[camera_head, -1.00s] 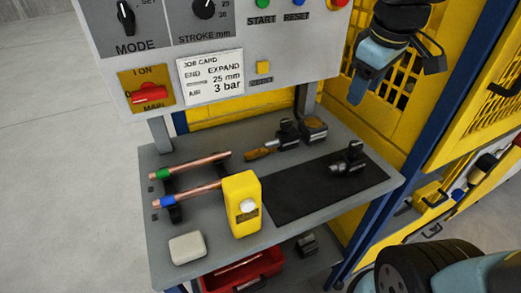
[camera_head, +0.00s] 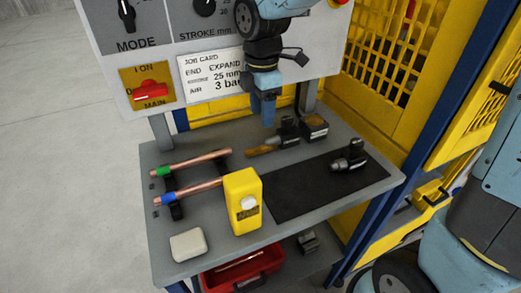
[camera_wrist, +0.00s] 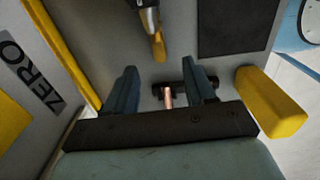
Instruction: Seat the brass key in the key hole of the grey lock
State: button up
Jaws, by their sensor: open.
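I cannot make out a brass key, a grey lock or a key hole in either view. My gripper (camera_head: 268,112) hangs fingers-down in front of the control panel, above the back of the bench near a tool with a wooden handle (camera_head: 264,150). In the wrist view my gripper (camera_wrist: 163,88) has its two blue fingers apart with nothing held. A copper tube end (camera_wrist: 168,97) and its black support show between the fingers, below them. My arm covers part of the panel's right side.
Two copper tubes, one with a green band (camera_head: 190,163), lie on black supports. A yellow box (camera_head: 241,205), a pale block (camera_head: 188,245) and a black mat (camera_head: 290,197) with a dark fitting (camera_head: 350,157) are on the bench (camera_head: 222,254). A red bin (camera_head: 240,272) sits below.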

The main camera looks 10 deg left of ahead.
send_over(263, 147)
notch_tip(263, 147, down, 6)
jog(key=shift+s+a+f, duration=0.1)
jog(key=shift+s+f, duration=0.05)
jog(key=shift+w+f, duration=0.15)
jog(key=shift+f, duration=1.15)
jog(key=shift+w+f, duration=0.1)
jog(key=shift+f, duration=1.2)
grip_shut()
